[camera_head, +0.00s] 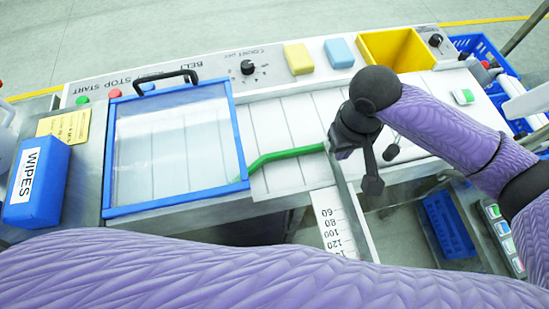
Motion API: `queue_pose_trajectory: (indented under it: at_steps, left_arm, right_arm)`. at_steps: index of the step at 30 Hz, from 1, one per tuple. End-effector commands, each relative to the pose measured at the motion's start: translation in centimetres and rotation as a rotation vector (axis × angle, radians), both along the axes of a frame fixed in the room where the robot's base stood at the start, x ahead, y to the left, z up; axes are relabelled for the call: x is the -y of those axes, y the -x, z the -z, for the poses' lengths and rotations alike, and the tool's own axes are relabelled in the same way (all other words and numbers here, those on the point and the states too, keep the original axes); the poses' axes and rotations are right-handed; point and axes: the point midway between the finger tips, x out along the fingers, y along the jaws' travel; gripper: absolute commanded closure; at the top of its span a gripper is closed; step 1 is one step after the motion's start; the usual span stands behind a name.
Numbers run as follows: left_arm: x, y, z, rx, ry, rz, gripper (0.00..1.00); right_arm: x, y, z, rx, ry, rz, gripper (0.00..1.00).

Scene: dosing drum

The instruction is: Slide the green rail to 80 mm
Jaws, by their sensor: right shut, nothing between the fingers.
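The green rail (287,156) is a curved green strip on the pale belt deck. Its left end reaches the blue-framed clear cover, and its right end is at a grey metal bar (349,202). My right gripper (371,182) is shut and empty, just right of the bar and the rail's right end. The gripper and wrist hide part of the deck there; I cannot tell whether they touch the bar. My left gripper is out of view.
The blue-framed clear cover (107,165) lies left of the rail. A blue wipes box (37,188) is at far left. A yellow bin (396,49), yellow and blue blocks and a black knob (248,67) line the back. A dark-knobbed lever (391,152) is right of my gripper.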

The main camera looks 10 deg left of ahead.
Motion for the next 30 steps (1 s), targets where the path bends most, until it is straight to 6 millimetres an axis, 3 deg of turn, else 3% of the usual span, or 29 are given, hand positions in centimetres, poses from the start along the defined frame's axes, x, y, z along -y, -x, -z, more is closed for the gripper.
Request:
queue_pose_trajectory:
  at_steps: [11,30]
  left_arm:
    - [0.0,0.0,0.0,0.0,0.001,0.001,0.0]
    - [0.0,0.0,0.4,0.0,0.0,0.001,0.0]
  right_arm:
    - [0.0,0.0,0.0,0.0,0.0,0.0,1.0]
    - [-0.8,-2.1,0.0,0.002,0.0,0.0,1.0]
